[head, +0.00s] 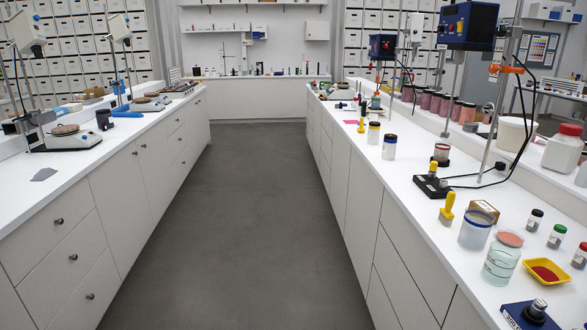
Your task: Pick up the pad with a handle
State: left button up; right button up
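On the right counter (400,215), near its front edge, stands a small tool with an upright yellow handle (447,207) and a wider foot; it looks like a pad with a handle, but its underside is hidden. A similar yellow-handled piece (361,125) stands farther back on the same counter. Another yellow piece (433,168) shows at the black stand base; I cannot tell what it is. Neither of my grippers is in view.
Close around the nearer yellow handle are a cloudy beaker (475,230), a small brown box (484,210) and the black stand base (431,186). A clear beaker (499,266) and yellow tray (547,271) stand nearer. The aisle floor (235,230) is clear.

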aim_at(361, 130)
jog(key=i+j+z, duration=0.15)
jog(key=i, duration=0.35)
jog(key=i+j+z, duration=0.2)
jog(key=i, duration=0.35)
jog(key=i+j+z, duration=0.15)
jog(key=i, duration=0.35)
jog(key=i+j+z, duration=0.15)
jog(key=i+j, duration=0.15)
jog(key=i, duration=0.15)
jog(key=i+j+z, duration=0.15)
jog(key=i+j, duration=0.15)
jog(key=i+j+z, duration=0.1)
jog(key=i+j, duration=0.2)
jog(key=i+j+z, duration=0.3)
jog(key=i+j, duration=0.2)
jog(key=j, duration=0.2)
jog(key=i+j+z, duration=0.1)
jog(key=i+j, duration=0.15)
jog(key=j, duration=0.15)
jog(key=i+j+z, duration=0.15)
jog(key=j, duration=0.25)
